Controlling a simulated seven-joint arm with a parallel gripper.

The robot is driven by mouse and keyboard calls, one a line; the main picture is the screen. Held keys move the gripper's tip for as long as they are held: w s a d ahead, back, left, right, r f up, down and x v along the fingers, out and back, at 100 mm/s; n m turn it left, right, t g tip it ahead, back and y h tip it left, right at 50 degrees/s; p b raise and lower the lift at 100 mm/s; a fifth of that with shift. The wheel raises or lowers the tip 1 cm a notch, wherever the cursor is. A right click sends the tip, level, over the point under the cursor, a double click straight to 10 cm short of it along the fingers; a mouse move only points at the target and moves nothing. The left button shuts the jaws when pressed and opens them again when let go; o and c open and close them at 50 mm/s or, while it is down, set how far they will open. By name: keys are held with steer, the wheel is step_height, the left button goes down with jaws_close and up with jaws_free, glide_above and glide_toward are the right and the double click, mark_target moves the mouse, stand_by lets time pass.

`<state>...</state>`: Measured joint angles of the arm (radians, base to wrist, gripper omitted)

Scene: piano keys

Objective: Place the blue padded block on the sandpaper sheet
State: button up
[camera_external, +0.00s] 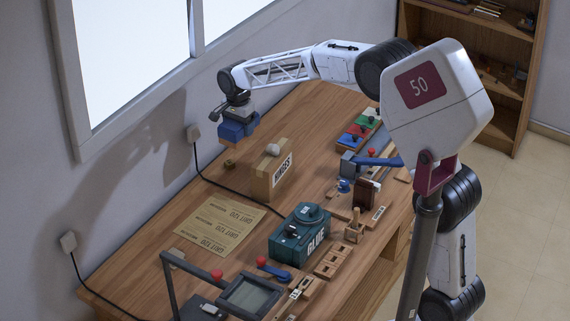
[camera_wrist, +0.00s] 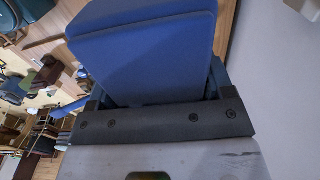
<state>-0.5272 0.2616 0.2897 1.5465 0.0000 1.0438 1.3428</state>
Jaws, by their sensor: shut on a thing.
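The blue padded block (camera_external: 240,128) is held in the air by my gripper (camera_external: 237,112), near the wall and above the table's far left side. In the wrist view the block (camera_wrist: 150,55) fills the middle, beyond the dark bar of my gripper (camera_wrist: 160,120). My gripper is shut on it; the fingertips are mostly hidden. The sandpaper sheet (camera_external: 218,228) is tan with printed grit lettering. It lies flat and bare on the table's left part, below and in front of the block in the external view, well apart from it.
A cardboard box (camera_external: 272,173) marked "HINGES" stands between the block's area and the table's middle. A green glue machine (camera_external: 300,232) stands right of the sheet. A dark-framed device (camera_external: 245,295) is at the front. A black cable (camera_external: 215,183) runs from the wall across the table behind the sheet.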

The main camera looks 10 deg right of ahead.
glide_above(219, 224)
step_height(219, 224, down, 11)
steer(key=shift+f, duration=0.2)
steer(key=shift+f, duration=0.1)
steer(key=shift+a+f, duration=0.1)
steer(key=shift+f, duration=2.9)
steer(key=shift+f, duration=0.15)
steer(key=shift+f, duration=1.75)
steer(key=shift+f, duration=0.1)
